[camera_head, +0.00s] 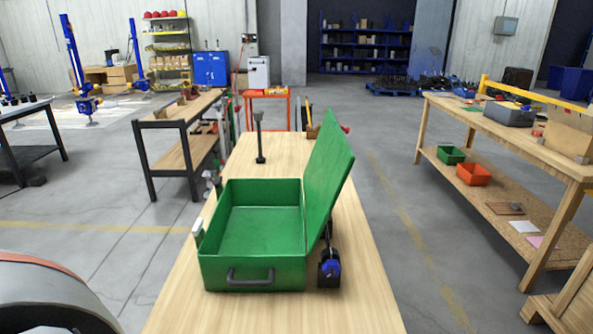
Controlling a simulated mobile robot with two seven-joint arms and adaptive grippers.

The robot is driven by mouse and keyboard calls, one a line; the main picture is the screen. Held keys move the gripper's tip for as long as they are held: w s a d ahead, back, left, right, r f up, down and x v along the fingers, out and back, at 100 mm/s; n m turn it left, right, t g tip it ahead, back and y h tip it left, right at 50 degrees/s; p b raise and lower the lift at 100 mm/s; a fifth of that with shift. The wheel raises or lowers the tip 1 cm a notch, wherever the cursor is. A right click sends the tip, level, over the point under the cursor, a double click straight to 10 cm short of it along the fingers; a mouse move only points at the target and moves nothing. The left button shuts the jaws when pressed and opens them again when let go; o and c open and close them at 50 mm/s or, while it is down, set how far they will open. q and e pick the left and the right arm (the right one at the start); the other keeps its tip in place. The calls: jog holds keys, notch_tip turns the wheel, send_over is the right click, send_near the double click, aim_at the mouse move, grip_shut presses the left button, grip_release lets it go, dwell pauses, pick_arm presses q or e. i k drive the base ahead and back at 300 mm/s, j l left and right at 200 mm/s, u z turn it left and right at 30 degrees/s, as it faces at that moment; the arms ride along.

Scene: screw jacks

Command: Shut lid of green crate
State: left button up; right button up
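The green crate (251,266) stands on the wooden table in the middle of the camera_head view, with a dark handle (250,277) on its near side. It is open, and its inside looks empty. Its green lid (328,165) is joined along the crate's right edge and stands up, leaning outward to the right. A white and dark fitting (198,233) shows at the crate's left wall. Neither of my grippers is in view.
A dark device with a blue part (329,268) stands on the table (362,300) right of the crate, partly behind the lid. A dark upright post (260,138) stands behind the crate. Small items line the table's back edge. Side benches (520,150) stand apart across the floor.

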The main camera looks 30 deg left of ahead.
aim_at(332, 158)
jog(key=i+l+u, duration=0.15)
jog(key=l+u, duration=0.2)
jog(key=u, duration=0.15)
jog(key=i+l+u, duration=0.1)
jog(key=l+u, duration=0.25)
jog(key=u, duration=0.15)
jog(key=i+l+u, duration=0.1)
jog(key=l+u, duration=0.5)
jog(key=l, duration=0.15)
